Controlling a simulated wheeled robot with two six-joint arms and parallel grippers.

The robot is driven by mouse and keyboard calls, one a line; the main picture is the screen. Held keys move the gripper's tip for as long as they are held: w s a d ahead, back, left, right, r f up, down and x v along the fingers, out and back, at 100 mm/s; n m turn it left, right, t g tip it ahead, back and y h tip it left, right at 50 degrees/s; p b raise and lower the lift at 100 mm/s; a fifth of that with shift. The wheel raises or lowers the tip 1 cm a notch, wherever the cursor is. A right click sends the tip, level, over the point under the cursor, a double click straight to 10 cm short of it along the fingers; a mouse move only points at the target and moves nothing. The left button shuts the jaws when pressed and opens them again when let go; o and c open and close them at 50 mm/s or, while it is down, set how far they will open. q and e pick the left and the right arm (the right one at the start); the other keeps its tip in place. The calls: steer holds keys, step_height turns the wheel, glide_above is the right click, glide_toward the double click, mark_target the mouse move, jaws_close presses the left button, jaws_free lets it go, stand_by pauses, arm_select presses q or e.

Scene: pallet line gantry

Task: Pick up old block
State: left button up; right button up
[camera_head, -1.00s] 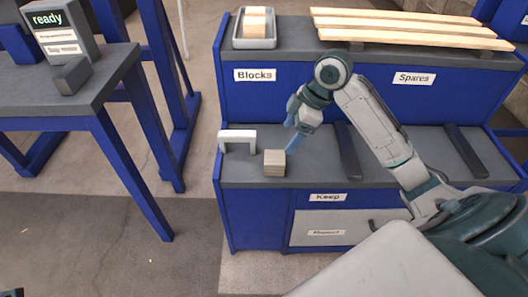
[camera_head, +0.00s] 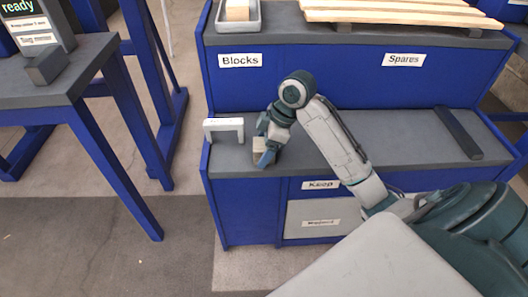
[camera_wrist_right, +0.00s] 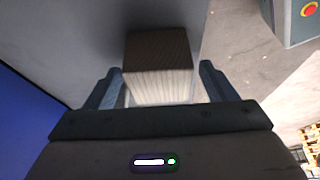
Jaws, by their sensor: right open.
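The old block (camera_head: 259,144) is a small wooden block on the lower grey shelf, beside a white bracket. In the head view my right gripper (camera_head: 262,158) is at the block and hides much of it. In the right wrist view the block (camera_wrist_right: 158,68) lies between the two blue fingers of my right gripper (camera_wrist_right: 158,88), with a gap visible on both sides. The right gripper is open. My left gripper is not in view.
The white bracket (camera_head: 224,128) stands just left of the block. A tray (camera_head: 240,24) holding a block and wooden slats (camera_head: 400,12) are on the upper shelf. A dark bar (camera_head: 458,134) lies on the lower shelf at right. A grey table (camera_head: 60,80) stands at left.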

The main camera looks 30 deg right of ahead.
steer(key=c, duration=1.1)
